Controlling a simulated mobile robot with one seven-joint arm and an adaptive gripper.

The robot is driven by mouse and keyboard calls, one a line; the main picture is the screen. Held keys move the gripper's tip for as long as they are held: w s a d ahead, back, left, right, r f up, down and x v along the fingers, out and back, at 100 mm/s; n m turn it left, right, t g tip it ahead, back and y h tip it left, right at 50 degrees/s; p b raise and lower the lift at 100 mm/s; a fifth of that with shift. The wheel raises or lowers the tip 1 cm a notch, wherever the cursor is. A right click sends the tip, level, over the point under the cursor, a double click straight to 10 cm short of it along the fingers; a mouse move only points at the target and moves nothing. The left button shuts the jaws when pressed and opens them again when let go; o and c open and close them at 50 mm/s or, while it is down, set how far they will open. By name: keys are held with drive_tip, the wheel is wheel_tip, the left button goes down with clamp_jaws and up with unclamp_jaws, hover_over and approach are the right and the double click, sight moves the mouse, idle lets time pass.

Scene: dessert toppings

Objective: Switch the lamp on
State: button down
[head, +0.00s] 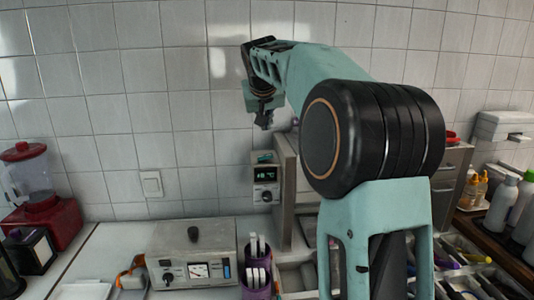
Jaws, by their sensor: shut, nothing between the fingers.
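No lamp that I can make out shows in the head view. A white switch plate (151,184) is on the tiled wall, left of my arm; its rocker position is too small to tell. My gripper (264,124) points down in front of the wall, shut and empty. It is to the right of and higher than the switch plate in the picture. Below it is a small wall-side unit (265,180) with a lit display and a knob. The gripper appears apart from both, though its depth is hard to judge.
A grey box with a dial and knob (195,258) stands on the counter, with purple cups (256,291) beside it. A red blender (40,200) is at the left. Bottles (500,205) and a wall dispenser (505,128) are at the right. My arm hides part of the shelving (285,185).

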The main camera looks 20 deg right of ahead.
drive_tip(key=shift+w, duration=0.1)
drive_tip(key=p, duration=0.2)
hover_over(270, 155)
drive_tip(key=s+a, duration=0.2)
wheel_tip(270, 155, down, 7)
drive_tip(key=shift+w+r, duration=0.1)
drive_tip(key=shift+w, duration=0.05)
drive_tip(key=shift+d+f, duration=0.25)
drive_tip(key=shift+f, duration=1)
drive_tip(key=shift+d+f, duration=0.1)
drive_tip(key=shift+f, duration=0.75)
drive_tip(key=shift+d+f+y, duration=0.3)
drive_tip(key=shift+f+y, duration=0.05)
drive_tip(key=shift+y, duration=0.05)
drive_tip(key=shift+a, duration=0.25)
